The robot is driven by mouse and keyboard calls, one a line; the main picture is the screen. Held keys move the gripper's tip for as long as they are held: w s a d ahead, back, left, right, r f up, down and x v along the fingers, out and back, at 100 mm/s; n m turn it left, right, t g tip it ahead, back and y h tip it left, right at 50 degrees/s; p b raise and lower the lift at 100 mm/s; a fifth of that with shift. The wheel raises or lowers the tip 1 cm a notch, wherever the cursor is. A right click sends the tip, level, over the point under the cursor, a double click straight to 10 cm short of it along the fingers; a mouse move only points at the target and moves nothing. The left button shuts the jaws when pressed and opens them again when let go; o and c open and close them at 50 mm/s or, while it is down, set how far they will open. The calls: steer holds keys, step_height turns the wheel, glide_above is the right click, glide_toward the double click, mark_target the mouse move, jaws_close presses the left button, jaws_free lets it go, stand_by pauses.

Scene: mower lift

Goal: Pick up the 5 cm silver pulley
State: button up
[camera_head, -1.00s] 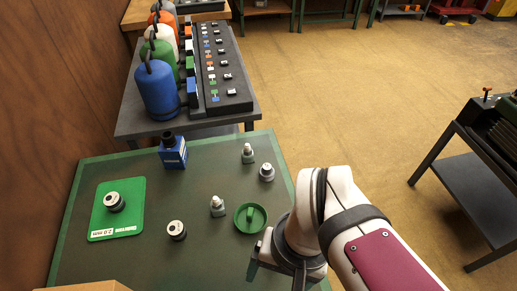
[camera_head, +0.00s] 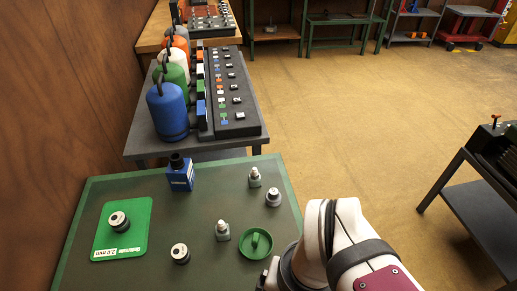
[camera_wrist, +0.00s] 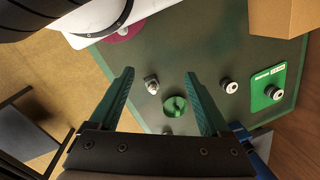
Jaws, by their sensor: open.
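Several small silver-and-dark round parts are on the green table; I cannot tell by size which is the 5 cm silver pulley. One silver-and-black part (camera_head: 119,220) is on the green mat, and a similar one (camera_head: 180,253) is right of the mat; both also show in the wrist view (camera_wrist: 273,92) (camera_wrist: 229,87).
The green round dish (camera_head: 256,243) with an upright tab is near the table's right edge. A blue box with a black top (camera_head: 180,175) stands at the back. A cardboard box (camera_wrist: 285,18) shows in the wrist view. A grey bench with coloured bottles is behind.

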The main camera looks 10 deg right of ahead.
steer(key=shift+c, duration=0.9)
steer(key=w+d+f+n+g+h, duration=0.1)
steer(key=w+d+n+h, duration=0.1)
steer(key=w+n+h, duration=0.35)
steer(key=w+d+f+n+g+h, duration=0.1)
steer(key=w+d+n+h, duration=0.15)
steer(key=w+n, duration=0.55)
steer(key=n+t+h, duration=0.6)
steer(key=n+t, duration=0.1)
steer(key=n, duration=0.7)
glide_toward(273, 191)
steer(key=x, duration=1)
steer(key=shift+d+f, duration=0.1)
jaws_close()
